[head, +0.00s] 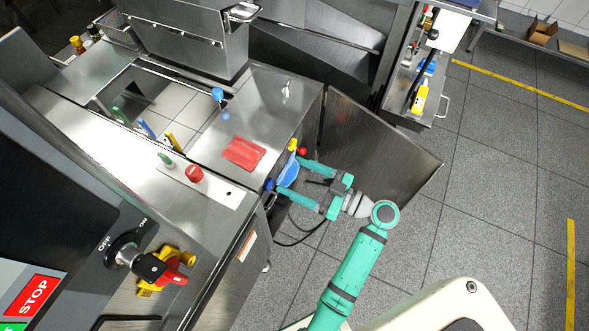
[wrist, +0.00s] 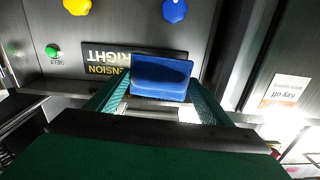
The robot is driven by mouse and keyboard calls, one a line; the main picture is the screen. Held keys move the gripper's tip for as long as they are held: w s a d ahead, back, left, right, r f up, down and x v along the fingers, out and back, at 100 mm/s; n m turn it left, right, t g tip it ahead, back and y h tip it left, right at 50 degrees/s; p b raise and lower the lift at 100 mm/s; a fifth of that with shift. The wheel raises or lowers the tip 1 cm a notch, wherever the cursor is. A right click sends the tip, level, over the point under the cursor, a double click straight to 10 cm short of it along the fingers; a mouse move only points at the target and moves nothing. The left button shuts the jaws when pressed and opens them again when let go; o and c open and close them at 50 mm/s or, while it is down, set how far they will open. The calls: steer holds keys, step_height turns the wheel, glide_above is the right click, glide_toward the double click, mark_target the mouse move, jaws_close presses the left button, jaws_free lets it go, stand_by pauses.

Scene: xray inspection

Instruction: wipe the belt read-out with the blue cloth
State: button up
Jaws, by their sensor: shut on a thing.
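My gripper (head: 285,174) is at the end face of the steel machine, its green fingers shut on the blue cloth (head: 289,173). In the wrist view the cloth (wrist: 160,77) is a blue pad between the fingers, held against or just in front of a dark panel. I cannot tell whether it touches. A dark plate (wrist: 95,62) with upside-down lettering, partly "TENSION RIGHT", lies behind the cloth, which covers part of it. I cannot make out a belt read-out display; it may be hidden by the cloth.
A yellow knob (wrist: 77,6), a blue knob (wrist: 174,10) and a green button (wrist: 52,51) sit on the panel. A red cloth (head: 244,152) lies on the steel top. An open metal door (head: 375,150) stands right of my gripper. The floor (head: 480,220) at right is clear.

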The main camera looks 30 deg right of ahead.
steer(key=shift+x, duration=2.5)
steer(key=shift+x, duration=1.05)
steer(key=shift+s+a, duration=0.1)
steer(key=w+d, duration=0.9)
steer(key=d, duration=0.3)
steer(key=shift+w, duration=0.25)
stand_by(0.3)
steer(key=s+a, duration=0.7)
steer(key=a, duration=0.2)
stand_by(1.3)
